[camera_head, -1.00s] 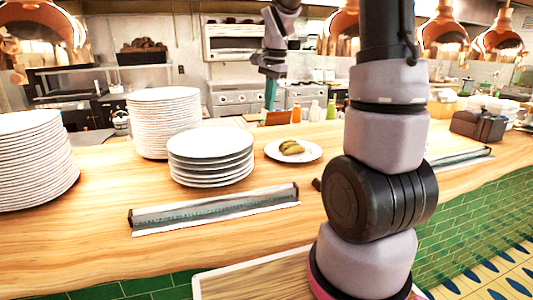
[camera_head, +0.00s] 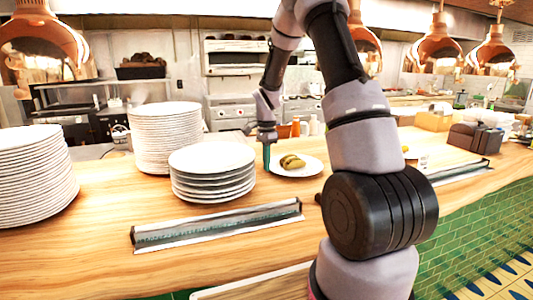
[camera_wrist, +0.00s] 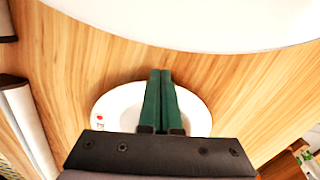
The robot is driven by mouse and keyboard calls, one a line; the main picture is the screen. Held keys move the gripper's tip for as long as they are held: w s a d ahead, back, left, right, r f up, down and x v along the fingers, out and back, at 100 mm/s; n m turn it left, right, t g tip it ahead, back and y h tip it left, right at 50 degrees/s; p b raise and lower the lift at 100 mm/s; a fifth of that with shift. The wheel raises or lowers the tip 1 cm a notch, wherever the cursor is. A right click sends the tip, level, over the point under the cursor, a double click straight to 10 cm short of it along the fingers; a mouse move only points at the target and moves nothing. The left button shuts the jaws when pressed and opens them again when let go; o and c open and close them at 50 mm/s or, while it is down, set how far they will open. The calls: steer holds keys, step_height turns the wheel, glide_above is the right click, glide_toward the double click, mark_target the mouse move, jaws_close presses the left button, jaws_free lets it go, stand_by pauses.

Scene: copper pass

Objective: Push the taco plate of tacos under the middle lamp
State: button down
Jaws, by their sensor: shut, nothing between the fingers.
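The taco plate (camera_head: 312,169) is a white plate on the wooden counter, with greenish-yellow tacos (camera_head: 291,161) on it. My gripper (camera_head: 267,163) points down at its left edge, between it and a plate stack. I cannot tell whether the fingers touch the rim. In the wrist view, the shut green fingers (camera_wrist: 160,95) lie across a white plate (camera_wrist: 110,107) with a small red mark; no tacos show there. Copper lamps hang above: one at far left (camera_head: 42,45), one partly behind my arm (camera_head: 371,50), two at right (camera_head: 434,45) (camera_head: 493,52). Which is the middle one is unclear.
A short white plate stack (camera_head: 212,160) stands close left of my gripper, and taller stacks (camera_head: 166,135) (camera_head: 35,175) stand further left. A ticket rail (camera_head: 220,222) lies along the front. Bottles (camera_head: 305,127) stand behind the taco plate.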

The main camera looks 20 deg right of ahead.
mark_target(323, 161)
steer(key=shift+f, duration=0.8)
steer(key=w+d, duration=0.1)
steer(key=d, duration=0.8)
steer(key=w+d, duration=0.2)
steer(key=d, duration=0.7)
steer(key=w+d, duration=0.2)
steer(key=d, duration=0.7)
steer(key=shift+w+d, duration=0.2)
steer(key=shift+w, duration=0.05)
steer(key=s+a, duration=0.1)
steer(key=a, duration=0.8)
steer(key=s+a, duration=0.2)
steer(key=a, duration=0.7)
steer(key=s+a, duration=0.2)
steer(key=a, duration=0.6)
steer(key=shift+s+a, duration=0.2)
steer(key=shift+a, duration=0.2)
step_height(323, 161, up, 12)
steer(key=s, duration=0.1)
steer(key=shift+a+n, duration=0.3)
steer(key=shift+a, duration=0.15)
steer(key=shift+s+r, duration=0.1)
